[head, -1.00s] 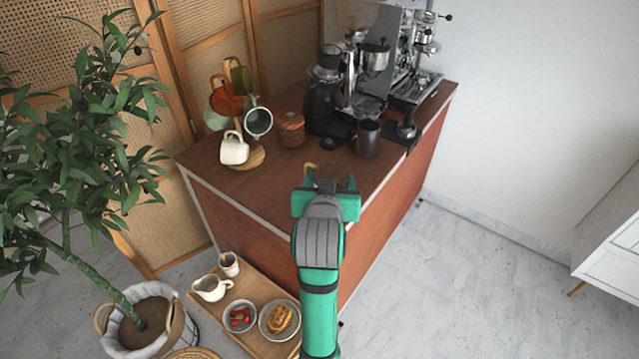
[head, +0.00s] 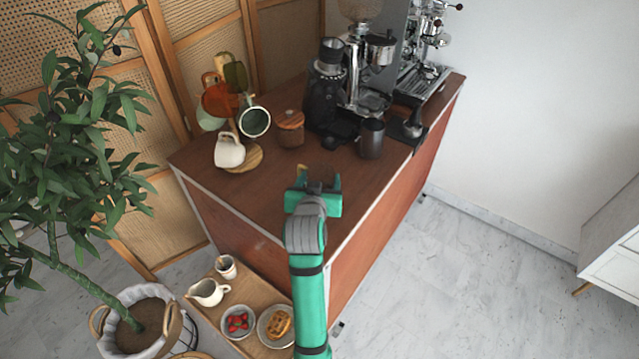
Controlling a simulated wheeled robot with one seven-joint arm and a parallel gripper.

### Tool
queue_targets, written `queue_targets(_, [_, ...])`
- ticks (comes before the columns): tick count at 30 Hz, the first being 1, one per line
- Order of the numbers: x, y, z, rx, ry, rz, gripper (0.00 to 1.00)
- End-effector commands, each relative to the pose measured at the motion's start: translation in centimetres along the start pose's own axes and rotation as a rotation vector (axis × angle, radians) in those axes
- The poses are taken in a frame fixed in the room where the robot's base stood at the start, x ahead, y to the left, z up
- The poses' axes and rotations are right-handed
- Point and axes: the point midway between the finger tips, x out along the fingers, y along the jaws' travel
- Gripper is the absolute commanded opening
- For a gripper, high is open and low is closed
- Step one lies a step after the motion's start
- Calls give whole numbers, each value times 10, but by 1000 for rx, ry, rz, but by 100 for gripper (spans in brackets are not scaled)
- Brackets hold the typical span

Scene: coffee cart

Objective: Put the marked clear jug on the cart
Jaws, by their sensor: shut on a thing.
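My gripper (head: 320,184) is over the near part of the cart's brown top (head: 285,185), seen from behind. It is shut on a see-through thing, which I take to be the clear jug (head: 318,174). Only a faint outline of the jug shows beyond the fingers, with a small yellowish patch at its left. The jug's lower part is hidden by my gripper, and I cannot tell whether it touches the cart top.
A mug tree with hanging mugs (head: 229,149), a wooden-lidded jar (head: 290,128), a black grinder (head: 322,100), a dark cup (head: 371,138) and an espresso machine (head: 422,80) stand farther back. A food tray (head: 252,291) and a potted plant (head: 135,318) are at lower left.

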Motion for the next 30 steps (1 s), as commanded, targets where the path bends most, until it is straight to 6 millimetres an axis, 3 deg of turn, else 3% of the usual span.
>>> queue_targets(4, [7, 0, 19, -1, -2, 1, 36])
queue_targets(17, [9, -4, 24, -2, -1, -5, 36])
queue_targets(18, [9, -3, 25, -2, -2, -4, 67])
queue_targets(20, [10, -2, 25, -2, -2, -3, 81])
queue_targets(30, [9, -1, 22, 0, 0, -1, 81])
